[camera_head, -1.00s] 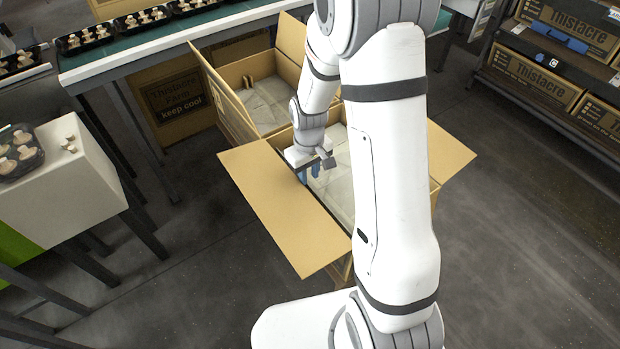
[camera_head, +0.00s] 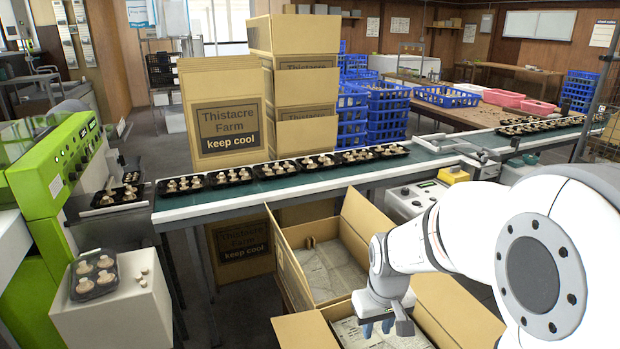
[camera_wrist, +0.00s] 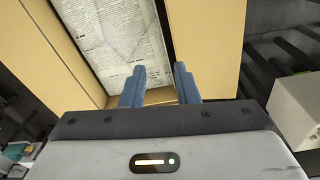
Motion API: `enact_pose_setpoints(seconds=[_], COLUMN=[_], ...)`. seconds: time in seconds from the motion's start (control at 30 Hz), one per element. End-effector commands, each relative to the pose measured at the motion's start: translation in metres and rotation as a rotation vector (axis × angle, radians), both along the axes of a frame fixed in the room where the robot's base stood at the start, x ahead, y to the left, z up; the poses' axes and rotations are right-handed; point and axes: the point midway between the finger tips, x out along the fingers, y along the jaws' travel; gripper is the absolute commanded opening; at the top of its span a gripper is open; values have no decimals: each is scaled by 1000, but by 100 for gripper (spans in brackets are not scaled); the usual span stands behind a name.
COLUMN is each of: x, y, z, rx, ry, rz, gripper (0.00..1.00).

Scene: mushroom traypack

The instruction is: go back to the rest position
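My gripper (camera_head: 378,327) is above the near open cardboard box (camera_head: 305,333) in the head view. In the wrist view its two blue fingers (camera_wrist: 160,85) stand apart with nothing between them. Beyond them lies printed paper (camera_wrist: 122,40) inside an open box. My white arm covers the right side of the head view and hides part of the near box. A second open box (camera_head: 282,268) stands just behind, also lined with paper.
A green-topped conveyor (camera_head: 310,178) with black mushroom trays (camera_head: 232,177) crosses behind the boxes. A white stand (camera_head: 110,318) with a mushroom tray (camera_head: 92,278) is at the left, by a green machine (camera_head: 45,170). Blue crates (camera_head: 388,112) are stacked behind the conveyor.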

Motion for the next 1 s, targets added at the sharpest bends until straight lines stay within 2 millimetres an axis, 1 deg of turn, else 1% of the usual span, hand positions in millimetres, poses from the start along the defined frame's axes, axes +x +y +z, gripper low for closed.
enact_pose_setpoints(seconds=[0.03,0.1,0.3,0.43,0.5,0.6,0.7,1.0], x=[-9,-23,-64,-88,-99,-110,-117,-118], y=[-2,-4,-9,-11,-12,-13,-13,-13], z=[28,52,114,144,155,165,169,169], rx=[2,5,14,22,25,28,30,31], ry=[-17,-33,-78,-104,-113,-124,-128,-129], rz=[-20,-47,-124,-171,-190,-212,-223,-225], gripper=[28,28,28,28,28,28,28,28])
